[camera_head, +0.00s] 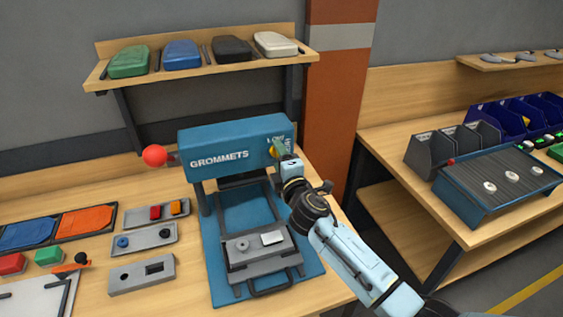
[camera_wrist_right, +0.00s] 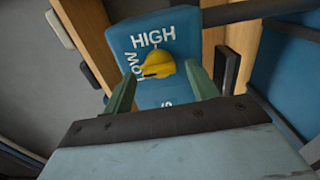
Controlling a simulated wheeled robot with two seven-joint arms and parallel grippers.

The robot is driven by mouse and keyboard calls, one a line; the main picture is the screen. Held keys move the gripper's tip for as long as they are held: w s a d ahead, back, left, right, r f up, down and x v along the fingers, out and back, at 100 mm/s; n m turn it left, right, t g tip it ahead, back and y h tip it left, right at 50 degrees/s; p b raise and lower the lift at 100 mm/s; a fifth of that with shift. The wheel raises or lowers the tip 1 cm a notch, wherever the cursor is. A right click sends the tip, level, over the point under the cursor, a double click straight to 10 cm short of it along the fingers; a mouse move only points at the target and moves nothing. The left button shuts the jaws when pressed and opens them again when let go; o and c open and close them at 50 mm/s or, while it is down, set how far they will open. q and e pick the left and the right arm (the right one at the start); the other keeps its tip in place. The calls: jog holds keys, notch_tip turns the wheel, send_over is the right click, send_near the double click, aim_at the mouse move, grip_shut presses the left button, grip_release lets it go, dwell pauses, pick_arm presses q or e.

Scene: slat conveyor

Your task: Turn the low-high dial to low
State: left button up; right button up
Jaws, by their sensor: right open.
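A dark mark on the dial's left end points left, toward the LOW lettering. My right gripper (camera_wrist_right: 160,82) is open, its two green fingers on either side of the dial with gaps visible. In the head view the right gripper (camera_head: 281,150) is at the press head's right end, partly covering that face. My left gripper is not in view.
A red ball knob (camera_head: 155,156) sticks out left of the press. A shelf (camera_head: 206,72) with several coloured cases is above. Trays and small blocks lie on the bench to the left. A second bench (camera_head: 440,212) with bins stands right, beyond an orange post (camera_head: 335,110).

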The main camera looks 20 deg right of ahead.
jog(key=s, duration=1.3)
jog(key=shift+s+d+b, duration=0.2)
jog(key=shift+d+b, duration=0.05)
jog(key=shift+b, duration=0.15)
jog(key=s+d+f+m+g+h, duration=0.3)
jog(key=s+d+f+m+g, duration=0.25)
jog(key=s+f+m, duration=0.35)
jog(key=s+a+f+m+g+y, duration=0.1)
jog(key=s+f+m+g, duration=0.3)
jog(key=s, duration=0.5)
jog(key=s+a+f+m+g+y, duration=0.15)
jog(key=s+m+g, duration=0.3)
jog(key=s, duration=0.45)
notch_tip(320, 180, down, 30)
jog(key=s+n+g+b, duration=0.1)
jog(key=s+g+b, duration=0.1)
jog(key=b, duration=0.5)
jog(key=s+d+f+b, duration=0.1)
jog(key=s+f+b, duration=0.1)
jog(key=s+f, duration=0.6)
jog(key=s+d+f+g+b, duration=0.1)
jog(key=s+d+f+b, duration=0.1)
jog(key=s+f, duration=0.6)
notch_tip(320, 180, down, 5)
jog(key=shift+s+d+r+b, duration=0.1)
jog(key=shift+s+d+b, duration=0.2)
jog(key=shift+b, duration=0.5)
